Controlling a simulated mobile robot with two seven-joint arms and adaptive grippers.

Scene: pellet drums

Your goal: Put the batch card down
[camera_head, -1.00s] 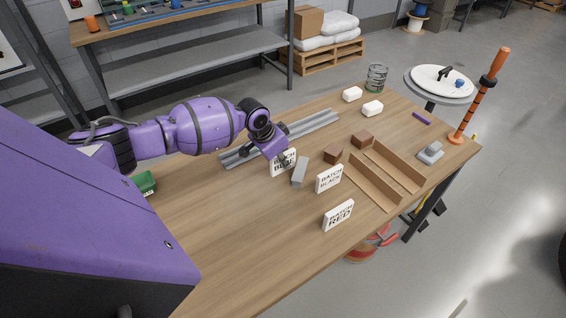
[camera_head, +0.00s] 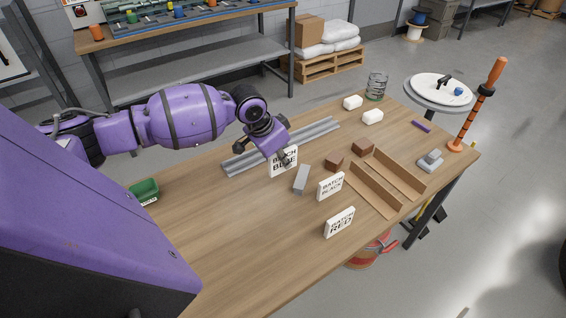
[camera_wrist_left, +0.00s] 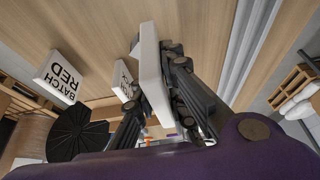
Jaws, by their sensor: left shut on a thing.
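The white batch card reading BATCH BLUE (camera_head: 283,164) stands upright at the near side of the grey rails, at or just above the wooden table. My left gripper (camera_head: 284,154) is above it and shut on its top part. In the left wrist view the card's white slab (camera_wrist_left: 152,75) sits between the dark fingers (camera_wrist_left: 160,105). Whether its bottom edge touches the table is hard to tell. A BATCH BLACK card (camera_head: 331,186) and a BATCH RED card (camera_head: 339,222) stand to its right and nearer. My right gripper is not in view.
A grey block (camera_head: 302,179) lies just right of the held card. Grey rails (camera_head: 250,158) lie behind it. Brown blocks (camera_head: 335,163) and cardboard channels (camera_head: 372,192) are further right. The table's left front (camera_head: 215,215) is clear.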

